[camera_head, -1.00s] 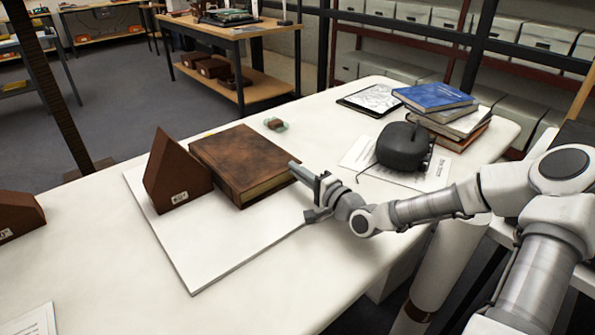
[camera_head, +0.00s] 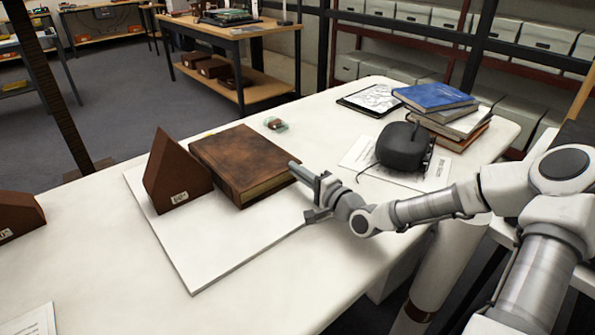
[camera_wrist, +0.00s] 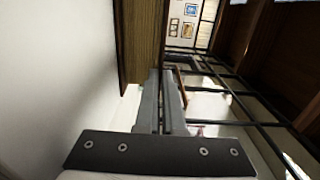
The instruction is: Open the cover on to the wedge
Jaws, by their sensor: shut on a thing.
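A dark brown wedge (camera_head: 176,172) with a white label stands on the board just left of the book. My gripper (camera_head: 296,169) is at the book's right edge, level with its cover. In the wrist view my gripper (camera_wrist: 163,78) has its fingers close together beside the book's page block (camera_wrist: 142,40). It is shut on the cover's edge, though the fingertips' grip is mostly hidden. The cover lies flat.
Another brown wedge (camera_head: 18,215) stands at the far left of the table. A dark grey bag-like object (camera_head: 402,147) sits on paper, with stacked books (camera_head: 436,97) and a tablet (camera_head: 374,99) behind. A small object (camera_head: 275,124) lies behind the book.

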